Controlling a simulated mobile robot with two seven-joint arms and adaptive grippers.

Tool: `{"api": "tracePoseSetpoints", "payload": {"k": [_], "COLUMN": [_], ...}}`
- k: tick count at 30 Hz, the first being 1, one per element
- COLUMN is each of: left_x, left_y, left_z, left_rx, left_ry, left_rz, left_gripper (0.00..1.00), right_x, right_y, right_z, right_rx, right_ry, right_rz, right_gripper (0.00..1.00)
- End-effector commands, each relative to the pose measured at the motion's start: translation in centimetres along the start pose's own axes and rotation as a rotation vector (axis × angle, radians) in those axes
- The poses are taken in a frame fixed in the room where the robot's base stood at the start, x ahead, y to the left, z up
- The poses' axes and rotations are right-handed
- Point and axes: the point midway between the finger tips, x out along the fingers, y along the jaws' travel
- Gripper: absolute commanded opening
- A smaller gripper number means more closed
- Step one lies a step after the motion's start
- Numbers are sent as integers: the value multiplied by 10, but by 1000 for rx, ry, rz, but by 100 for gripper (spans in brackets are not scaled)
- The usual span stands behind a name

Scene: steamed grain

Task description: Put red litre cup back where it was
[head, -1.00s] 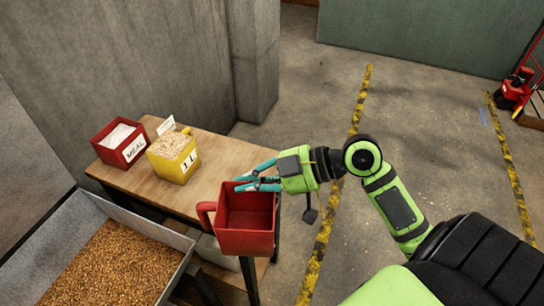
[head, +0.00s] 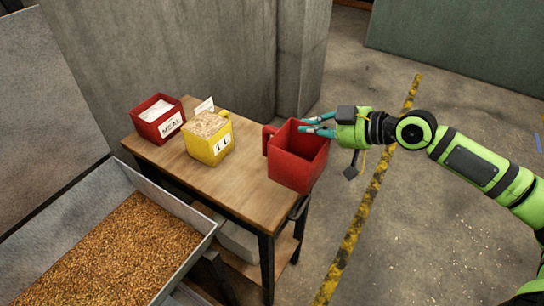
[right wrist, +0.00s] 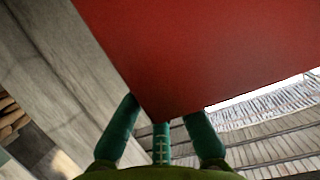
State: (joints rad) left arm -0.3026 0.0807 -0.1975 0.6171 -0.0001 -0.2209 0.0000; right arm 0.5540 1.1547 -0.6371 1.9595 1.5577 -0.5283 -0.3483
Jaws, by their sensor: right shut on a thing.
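The red litre cup (head: 297,165) is an empty, square-sided scoop with a handle on its left side. In the head view it is at the right end of the wooden table (head: 235,187); I cannot tell whether it touches the top. My right gripper (head: 318,126) is shut on the cup's far rim, coming in from the right. In the right wrist view the cup (right wrist: 215,50) fills the upper part, with the teal fingers (right wrist: 160,135) against its lower corner. My left gripper is not in view.
A yellow box marked 1 L (head: 208,143), full of flakes, and a red box marked MEAL (head: 158,122) stand on the table's left part. A metal bin of grain (head: 190,237) stands at the front left. Tabletop between yellow box and cup is clear.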

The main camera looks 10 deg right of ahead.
Motion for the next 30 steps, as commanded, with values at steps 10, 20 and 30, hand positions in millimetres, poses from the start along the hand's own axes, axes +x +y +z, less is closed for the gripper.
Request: {"api": "tracePoseSetpoints", "payload": {"k": [10, 20, 30], "left_x": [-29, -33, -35], "left_y": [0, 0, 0], "left_z": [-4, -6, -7], "left_rx": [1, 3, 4], "left_ry": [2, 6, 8], "left_rz": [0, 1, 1], "left_gripper": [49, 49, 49], "right_x": [89, 117, 128], "right_y": [11, 15, 16], "right_z": [7, 24, 52], "right_rx": [1, 1, -1], "right_ry": [2, -3, 1], "right_rz": [-5, -5, -3], "right_gripper": [0, 0, 0]}}
